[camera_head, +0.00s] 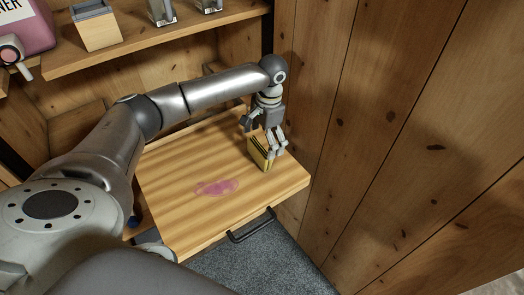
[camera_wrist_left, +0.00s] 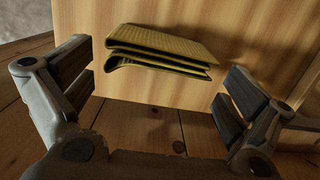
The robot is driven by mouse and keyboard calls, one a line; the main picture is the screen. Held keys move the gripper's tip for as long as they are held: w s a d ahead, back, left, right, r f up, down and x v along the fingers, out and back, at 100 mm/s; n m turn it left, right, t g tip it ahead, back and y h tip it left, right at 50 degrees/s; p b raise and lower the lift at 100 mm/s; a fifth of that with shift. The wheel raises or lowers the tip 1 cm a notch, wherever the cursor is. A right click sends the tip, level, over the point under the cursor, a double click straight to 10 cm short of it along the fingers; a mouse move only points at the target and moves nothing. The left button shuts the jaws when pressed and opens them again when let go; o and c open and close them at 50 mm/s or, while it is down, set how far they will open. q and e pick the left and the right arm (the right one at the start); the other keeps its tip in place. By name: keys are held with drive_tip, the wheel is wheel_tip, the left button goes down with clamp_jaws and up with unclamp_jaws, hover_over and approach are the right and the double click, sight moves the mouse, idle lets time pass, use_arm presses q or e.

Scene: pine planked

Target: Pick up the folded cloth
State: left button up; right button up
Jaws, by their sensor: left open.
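The folded cloth (camera_head: 259,153) is yellow-green and layered. It lies on the wooden drawer or shelf surface near its right edge in the head view. My left gripper (camera_head: 275,148) is above and beside it, fingers pointing down, partly covering it. In the left wrist view the cloth (camera_wrist_left: 162,48) shows between and beyond the two open fingers of my left gripper (camera_wrist_left: 160,88), with its folded edges facing the camera. No finger visibly touches it there. My right gripper is not in view.
A pink stain (camera_head: 216,187) marks the wooden surface (camera_head: 185,220), which has a dark handle (camera_head: 252,226) at its front. A plank wall (camera_head: 390,130) stands close on the right.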

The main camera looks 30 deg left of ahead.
sight(262, 143)
use_arm(q)
drive_tip(key=shift+s+f, duration=0.15)
drive_tip(key=shift+f, duration=1.35)
drive_tip(key=shift+c, duration=0.4)
drive_tip(key=c, duration=0.5)
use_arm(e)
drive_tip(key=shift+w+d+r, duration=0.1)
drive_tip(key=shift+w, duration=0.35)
use_arm(q)
drive_tip(key=shift+r, duration=0.15)
drive_tip(key=shift+c, duration=0.3)
drive_tip(key=shift+r, duration=0.65)
drive_tip(key=s+d+r, duration=0.8)
drive_tip(key=d+r, duration=0.3)
drive_tip(key=shift+s+r+p, duration=0.25)
drive_tip(key=shift+r+p, duration=0.05)
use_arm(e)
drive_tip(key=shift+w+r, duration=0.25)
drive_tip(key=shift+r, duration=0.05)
use_arm(q)
drive_tip(key=shift+d, duration=0.1)
